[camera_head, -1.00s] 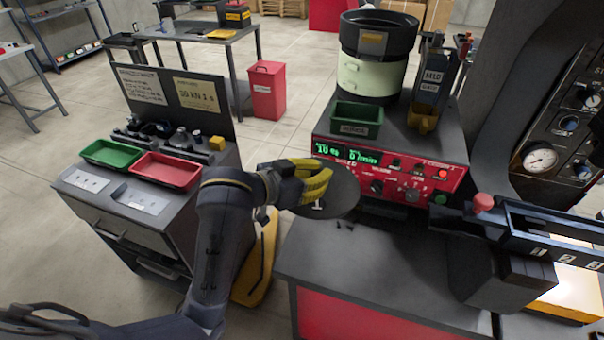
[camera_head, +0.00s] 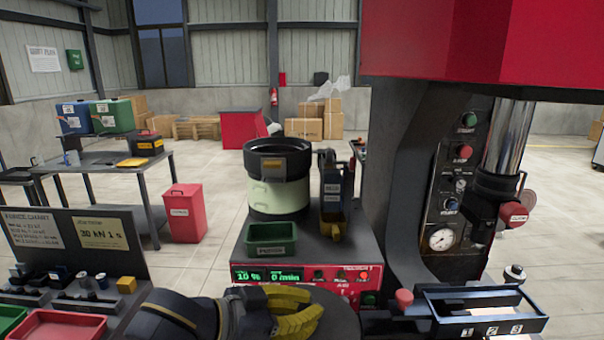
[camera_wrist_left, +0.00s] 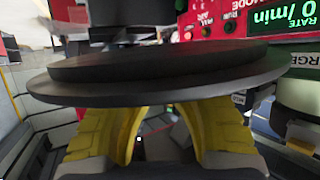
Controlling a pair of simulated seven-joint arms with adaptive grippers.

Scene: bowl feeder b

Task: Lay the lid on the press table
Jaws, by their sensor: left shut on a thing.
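The lid (camera_wrist_left: 160,75) is a dark round disc with a raised step, spanning the left wrist view. My left gripper (camera_head: 305,312) has yellow fingers and is shut on the lid, whose dark edge (camera_head: 340,305) shows beside the fingers at the bottom of the head view. In the wrist view the fingers (camera_wrist_left: 165,115) reach the underside of the lid. The grip point itself is hidden behind the lid. The press (camera_head: 400,150) stands at the right with a red head. I cannot make out its table surface for certain. My right gripper is not in view.
The bowl feeder (camera_head: 278,190) stands on a red control box (camera_head: 300,272), with a green bin (camera_head: 271,238) in front. A rail fixture (camera_head: 480,308) lies at the lower right. A red tray (camera_head: 62,326) is at the lower left.

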